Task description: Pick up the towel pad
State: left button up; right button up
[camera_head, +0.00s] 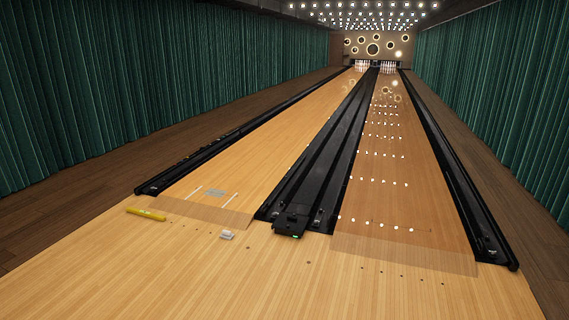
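No gripper of mine shows in the head view. A flat grey-blue patch (215,192) lies on the left lane (260,135), between two thin white strips (230,201). A small whitish block-like thing (227,235) lies on the wooden approach just in front of that lane. Either could be the towel pad; both are too small to tell which. Nothing touches or covers either one.
A yellow bar (146,214) lies on the approach at the left. A black unit (291,225) with a green light ends the black strip between the lanes. Pins (388,66) stand at the far end. The front approach floor (200,285) is clear.

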aim_at(226, 234)
jog(key=i+u, duration=0.1)
jog(key=i, duration=0.4)
jog(key=i+l, duration=0.15)
jog(key=i, duration=0.4)
jog(key=i+l+u, duration=0.15)
jog(key=i, duration=0.35)
jog(key=i+l, duration=0.1)
jog(key=i, duration=0.4)
jog(key=i+j+u, duration=0.05)
